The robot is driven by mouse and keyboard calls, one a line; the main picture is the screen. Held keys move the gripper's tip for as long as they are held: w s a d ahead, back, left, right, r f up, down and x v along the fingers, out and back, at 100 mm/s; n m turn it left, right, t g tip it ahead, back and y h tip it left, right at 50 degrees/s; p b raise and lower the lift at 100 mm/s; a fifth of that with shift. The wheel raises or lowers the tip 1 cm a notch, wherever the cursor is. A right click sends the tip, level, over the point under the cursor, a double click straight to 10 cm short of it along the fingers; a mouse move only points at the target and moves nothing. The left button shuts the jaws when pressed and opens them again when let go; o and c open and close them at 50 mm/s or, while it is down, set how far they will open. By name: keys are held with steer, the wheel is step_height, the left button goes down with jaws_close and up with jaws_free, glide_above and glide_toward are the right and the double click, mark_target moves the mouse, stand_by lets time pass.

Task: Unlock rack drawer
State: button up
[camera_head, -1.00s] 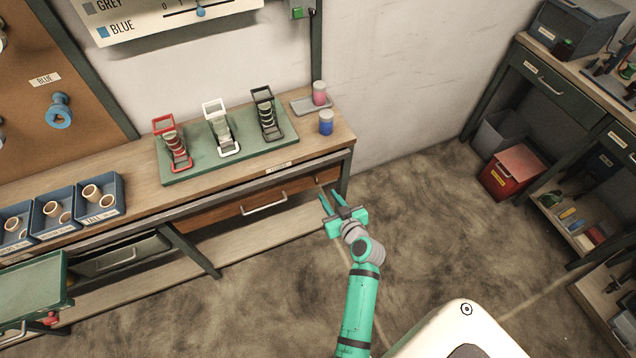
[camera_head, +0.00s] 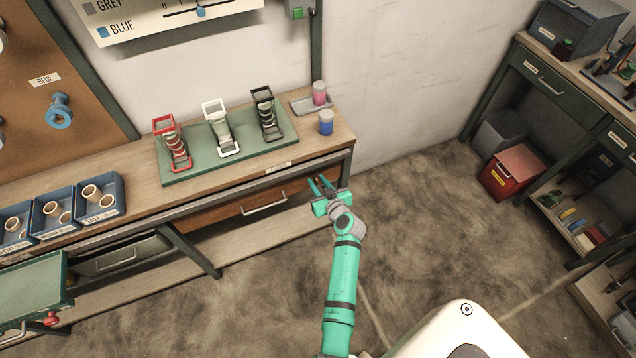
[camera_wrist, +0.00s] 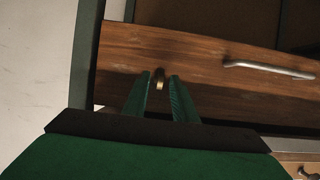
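The wooden rack drawer (camera_head: 222,212) is under the long bench, with a pale bar handle (camera_head: 264,206). It looks closed. In the wrist view the drawer front (camera_wrist: 210,62) crosses the picture, with its handle (camera_wrist: 268,69) at right. A small brass piece (camera_wrist: 160,82), which looks like a lock or key, shows on the drawer front near its left end in that view. My gripper (camera_head: 319,183) is at the drawer's right end in the head view. In the wrist view my gripper (camera_wrist: 160,77) is open, its fingers on either side of the brass piece; contact cannot be told.
The bench top (camera_head: 330,147) is just above my gripper, and a bench leg (camera_head: 346,172) is close to its right. A green board (camera_head: 193,172) with several small racks stands on the bench. A blue jar (camera_head: 326,123) is near the bench's right end. Open floor (camera_head: 430,220) lies right.

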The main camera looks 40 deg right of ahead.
steer(key=shift+c, duration=0.6)
jaws_close()
steer(key=m+t+y, duration=0.1)
steer(key=m+y, duration=0.1)
steer(key=m, duration=0.2)
steer(key=m+t+y, duration=0.2)
steer(key=m, duration=0.3)
steer(key=d+f+m+t+y, duration=0.1)
steer(key=m, duration=0.3)
steer(key=shift+s+t+y, duration=0.15)
steer(key=shift+t+y, duration=0.25)
steer(key=shift+m, duration=0.4)
